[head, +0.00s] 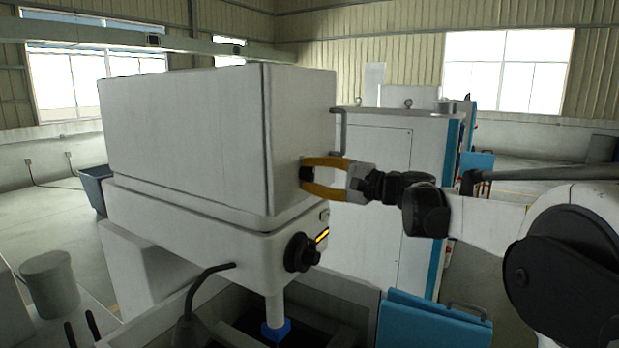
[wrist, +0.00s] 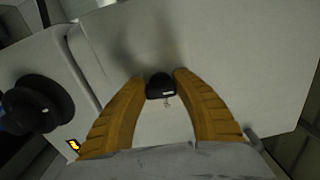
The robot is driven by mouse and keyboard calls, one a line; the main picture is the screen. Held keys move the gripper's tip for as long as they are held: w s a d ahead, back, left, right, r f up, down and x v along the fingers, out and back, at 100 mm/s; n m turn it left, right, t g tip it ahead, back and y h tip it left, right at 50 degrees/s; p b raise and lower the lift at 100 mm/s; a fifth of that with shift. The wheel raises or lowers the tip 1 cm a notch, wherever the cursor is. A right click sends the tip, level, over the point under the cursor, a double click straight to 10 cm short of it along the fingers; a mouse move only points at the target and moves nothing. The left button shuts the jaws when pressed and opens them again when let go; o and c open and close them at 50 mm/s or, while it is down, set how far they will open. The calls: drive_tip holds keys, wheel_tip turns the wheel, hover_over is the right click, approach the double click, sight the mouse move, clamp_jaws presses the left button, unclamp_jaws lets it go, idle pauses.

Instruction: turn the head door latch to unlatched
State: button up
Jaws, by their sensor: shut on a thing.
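The head (head: 200,130) is a large pale grey box at the left of the head view, its door face turned towards my arm. The head door latch (wrist: 160,88) is a small black piece on that face, with a small pale mark below it in the wrist view. It also shows as a dark spot in the head view (head: 307,173). My gripper (wrist: 160,77) has yellow ribbed fingers, one on each side of the latch, shut on it. In the head view my gripper (head: 306,174) reaches in from the right. I cannot tell the latch's exact turn.
A black round knob (head: 301,253) sits lower on the head beside a yellow lit strip (head: 322,235). A nozzle column with a blue tip (head: 276,330) hangs over the tank. A blue panel (head: 432,322) stands front right. A white cabinet (head: 385,190) with a handle stands behind my gripper.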

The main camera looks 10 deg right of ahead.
drive_tip(key=shift+n, duration=0.5)
drive_tip(key=o, duration=1.2)
drive_tip(key=v, duration=1.2)
drive_tip(key=shift+a, duration=0.1)
